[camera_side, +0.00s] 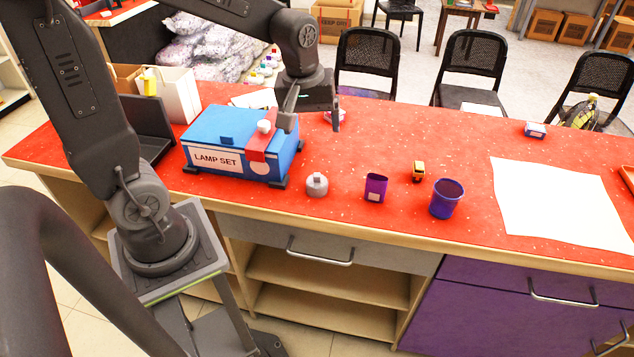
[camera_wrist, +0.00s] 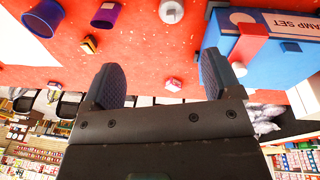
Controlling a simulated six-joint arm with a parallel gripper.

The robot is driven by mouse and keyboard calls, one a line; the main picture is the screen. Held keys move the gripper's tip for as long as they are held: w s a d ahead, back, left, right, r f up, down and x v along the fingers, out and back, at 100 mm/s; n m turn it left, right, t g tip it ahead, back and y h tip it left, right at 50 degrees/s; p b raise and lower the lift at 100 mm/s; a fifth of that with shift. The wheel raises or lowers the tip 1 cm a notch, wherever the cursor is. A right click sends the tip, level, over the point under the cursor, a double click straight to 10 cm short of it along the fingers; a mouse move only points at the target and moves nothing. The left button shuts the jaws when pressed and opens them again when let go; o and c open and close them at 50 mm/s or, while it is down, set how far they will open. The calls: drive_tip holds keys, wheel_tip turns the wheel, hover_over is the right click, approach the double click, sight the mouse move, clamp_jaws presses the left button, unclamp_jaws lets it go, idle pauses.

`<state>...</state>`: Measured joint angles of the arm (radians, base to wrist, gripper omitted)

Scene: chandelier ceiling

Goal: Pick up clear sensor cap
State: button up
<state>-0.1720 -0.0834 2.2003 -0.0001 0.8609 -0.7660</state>
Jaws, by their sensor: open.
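My gripper (camera_side: 312,122) is open and empty above the red counter (camera_side: 395,150), just right of the blue lamp set box (camera_side: 225,135). In the wrist view its two fingers (camera_wrist: 160,68) stand wide apart. A small pale, pinkish item (camera_wrist: 173,84) shows between them on the counter; in the side view it (camera_side: 328,117) is partly hidden behind a finger. A white knob-like cap (camera_side: 264,126) sits on the red strap of the box, beside one finger in the wrist view (camera_wrist: 239,69). I cannot tell which is the clear sensor cap.
A grey round item (camera_side: 317,185), a purple cup (camera_side: 376,188), a small yellow block (camera_side: 418,171) and a blue-purple cup (camera_side: 446,199) stand toward the front. A white sheet (camera_side: 560,203) lies at right. The counter's back middle is clear.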

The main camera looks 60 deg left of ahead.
drive_tip(key=w+a+f+n+g, duration=0.2)
drive_tip(key=w+a+f+n, duration=0.25)
drive_tip(key=f, duration=0.25)
hover_over(319, 183)
drive_tip(key=shift+n, duration=0.45)
drive_tip(key=f, duration=0.8)
drive_tip(key=shift+w+a+f, duration=0.15)
drive_tip(key=shift+a+f, duration=0.1)
drive_tip(key=shift+f, duration=0.05)
drive_tip(key=f, duration=0.4)
drive_tip(key=shift+s+d, duration=0.25)
drive_tip(key=shift+f, duration=0.6)
drive_tip(key=shift+c, duration=0.4)
drive_tip(key=c, duration=0.9)
